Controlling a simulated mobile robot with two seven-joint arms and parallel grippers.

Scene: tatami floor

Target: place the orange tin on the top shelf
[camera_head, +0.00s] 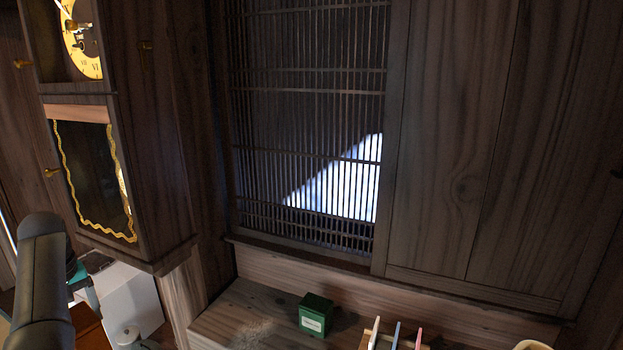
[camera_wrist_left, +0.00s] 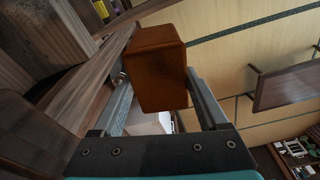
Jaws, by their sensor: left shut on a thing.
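The orange tin (camera_wrist_left: 157,65), a brownish-orange box, is held between the two fingers of my left gripper (camera_wrist_left: 158,78) in the left wrist view. The gripper is shut on it, one finger on each side. In the head view my left arm comes in at the lower left, with a teal part of it beside a white object. An orange-brown patch (camera_head: 88,325) shows there, partly hidden by the arm; I cannot tell for certain that it is the tin. A wooden shelf top (camera_head: 240,318) runs along the bottom of the head view. My right gripper is not in view.
A green box (camera_head: 315,313) stands on the wooden surface, with a rack of pale upright pieces (camera_head: 396,338) to its right. A wall clock cabinet (camera_head: 150,150) hangs at the left, above my arm. Bare wood shows left of the green box.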

